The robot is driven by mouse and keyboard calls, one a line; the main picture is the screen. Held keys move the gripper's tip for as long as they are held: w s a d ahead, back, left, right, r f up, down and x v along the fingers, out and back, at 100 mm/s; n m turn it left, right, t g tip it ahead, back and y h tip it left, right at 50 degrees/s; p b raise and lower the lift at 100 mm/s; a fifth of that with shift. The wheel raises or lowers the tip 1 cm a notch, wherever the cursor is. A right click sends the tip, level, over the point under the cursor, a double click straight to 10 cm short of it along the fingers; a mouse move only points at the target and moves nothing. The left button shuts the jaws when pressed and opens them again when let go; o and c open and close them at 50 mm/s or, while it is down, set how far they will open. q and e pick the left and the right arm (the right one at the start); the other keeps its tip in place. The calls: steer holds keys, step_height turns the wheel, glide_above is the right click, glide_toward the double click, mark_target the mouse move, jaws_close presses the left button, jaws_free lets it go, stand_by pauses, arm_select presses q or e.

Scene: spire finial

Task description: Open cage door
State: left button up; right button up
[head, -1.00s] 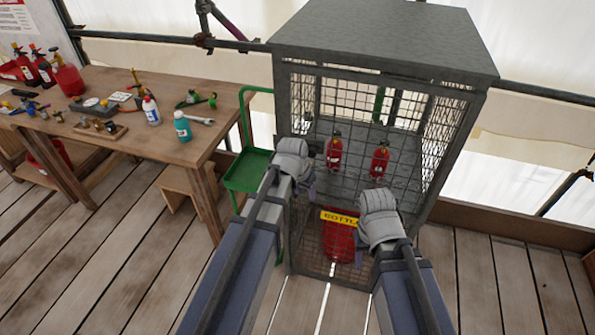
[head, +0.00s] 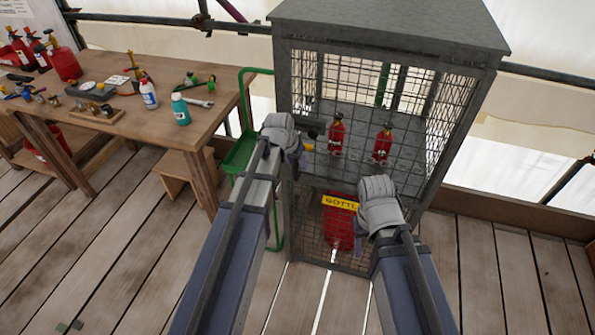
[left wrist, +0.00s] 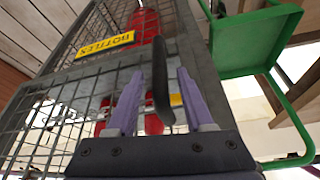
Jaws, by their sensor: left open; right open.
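The grey mesh cage (head: 390,25) stands ahead, its front door (head: 335,208) looking closed and bearing a yellow sign (head: 340,202). In the left wrist view a black upright handle (left wrist: 161,80) lies between the purple fingers of my left gripper (left wrist: 158,100). The fingers are open, with gaps beside the handle. In the head view my left gripper (head: 300,158) is at the door's left edge, its fingers mostly hidden by the wrist. My right gripper (head: 361,240) is open in front of the lower door, its fingers mostly hidden.
Red bottles (head: 336,135) stand on the cage shelf and a larger red one (head: 340,228) below. A green trolley (head: 241,152) stands close left of the cage. A wooden workbench (head: 165,140) with tools is further left. Plank floor (head: 490,270) is clear at right.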

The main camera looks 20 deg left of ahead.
arm_select(q)
steer(key=b+x, duration=0.2)
steer(key=x, duration=0.1)
steer(key=shift+w+f, duration=0.1)
steer(key=shift+f, duration=0.15)
jaws_close()
stand_by(1.3)
